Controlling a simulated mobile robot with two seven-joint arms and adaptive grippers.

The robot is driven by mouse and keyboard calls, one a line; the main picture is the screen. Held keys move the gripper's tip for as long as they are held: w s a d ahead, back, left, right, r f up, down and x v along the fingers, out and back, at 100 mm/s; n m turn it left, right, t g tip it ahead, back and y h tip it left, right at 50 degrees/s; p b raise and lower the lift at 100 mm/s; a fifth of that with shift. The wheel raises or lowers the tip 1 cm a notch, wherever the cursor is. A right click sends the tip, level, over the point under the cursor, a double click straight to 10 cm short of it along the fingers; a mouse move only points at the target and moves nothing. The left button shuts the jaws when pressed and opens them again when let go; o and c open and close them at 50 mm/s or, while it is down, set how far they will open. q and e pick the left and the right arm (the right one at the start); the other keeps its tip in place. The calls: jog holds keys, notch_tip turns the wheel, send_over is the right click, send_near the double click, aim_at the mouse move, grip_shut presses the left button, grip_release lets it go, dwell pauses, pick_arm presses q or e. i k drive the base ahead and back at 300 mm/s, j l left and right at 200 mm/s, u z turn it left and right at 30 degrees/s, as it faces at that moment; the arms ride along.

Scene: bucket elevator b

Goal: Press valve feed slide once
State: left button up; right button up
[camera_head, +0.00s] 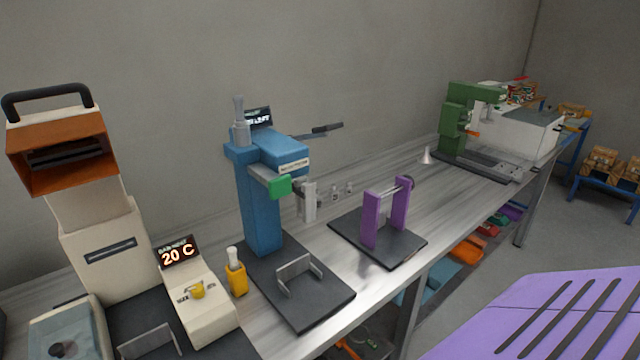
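A blue upright machine (258,205) stands on a black base plate on the bench, in the middle left of the head view. It has a grey cylinder and a small dark display (257,117) on top, and a white label (294,166) too small to read surely. A green block (279,187) sits at the front under its blue head, and a dark lever (326,129) sticks out to the right. I cannot tell which part is the valve feed slide. Neither of my grippers is in view.
A purple two-post stand (371,219) and a green machine (455,118) stand right along the bench (440,205). A purple slotted panel (530,315) fills the lower right. Bins lie under the bench.

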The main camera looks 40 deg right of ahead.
aim_at(279, 187)
jog(key=z, duration=1)
jog(key=i, duration=0.05)
